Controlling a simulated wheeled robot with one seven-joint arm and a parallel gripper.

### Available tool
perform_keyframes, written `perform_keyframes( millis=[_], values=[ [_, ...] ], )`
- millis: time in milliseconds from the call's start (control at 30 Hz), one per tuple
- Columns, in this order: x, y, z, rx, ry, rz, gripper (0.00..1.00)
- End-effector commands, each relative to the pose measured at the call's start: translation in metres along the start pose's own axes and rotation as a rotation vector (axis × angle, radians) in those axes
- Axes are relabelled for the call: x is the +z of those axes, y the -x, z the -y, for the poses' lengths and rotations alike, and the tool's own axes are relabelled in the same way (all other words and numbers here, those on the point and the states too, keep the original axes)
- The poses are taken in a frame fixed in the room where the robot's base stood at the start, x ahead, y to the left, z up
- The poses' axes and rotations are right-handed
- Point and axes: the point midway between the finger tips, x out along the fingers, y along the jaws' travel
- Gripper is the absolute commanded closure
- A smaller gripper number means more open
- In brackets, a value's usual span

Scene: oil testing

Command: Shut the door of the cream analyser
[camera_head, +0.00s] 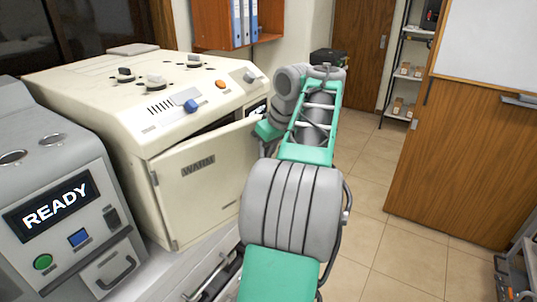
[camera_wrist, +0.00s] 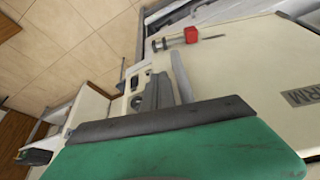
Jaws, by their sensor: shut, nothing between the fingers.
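The cream analyser (camera_head: 120,90) stands on the bench at the left. Its door (camera_head: 205,180), marked WARM, is ajar; it has hinges on its left edge, and a dark gap shows along its top. The door also shows in the wrist view (camera_wrist: 245,70), with part of its lettering at the right edge. My gripper (camera_wrist: 160,88) is shut and empty near the door. In the head view my arm hides the gripper and the door's right end, so I cannot tell whether they touch.
A grey machine (camera_head: 60,190) with a READY display stands left of the analyser. A small red part (camera_wrist: 205,32) shows near the door in the wrist view. A wooden panel (camera_head: 470,150) stands at the right. The tiled floor (camera_head: 385,225) between is clear.

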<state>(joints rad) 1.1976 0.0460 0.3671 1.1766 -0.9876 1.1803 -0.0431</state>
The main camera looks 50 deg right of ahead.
Motion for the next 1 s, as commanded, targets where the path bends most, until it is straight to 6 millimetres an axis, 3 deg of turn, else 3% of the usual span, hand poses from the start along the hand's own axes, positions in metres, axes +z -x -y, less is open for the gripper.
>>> perform_keyframes(
  millis=[167,400,600,1000],
  values=[
    [-0.029,-0.001,0.000,-0.036,0.079,0.002,1.00],
    [-0.074,-0.020,0.004,-0.096,0.234,0.001,1.00],
    [-0.084,-0.032,0.006,-0.110,0.275,-0.003,1.00],
    [-0.081,-0.032,0.008,-0.111,0.281,-0.006,1.00]
  ],
)
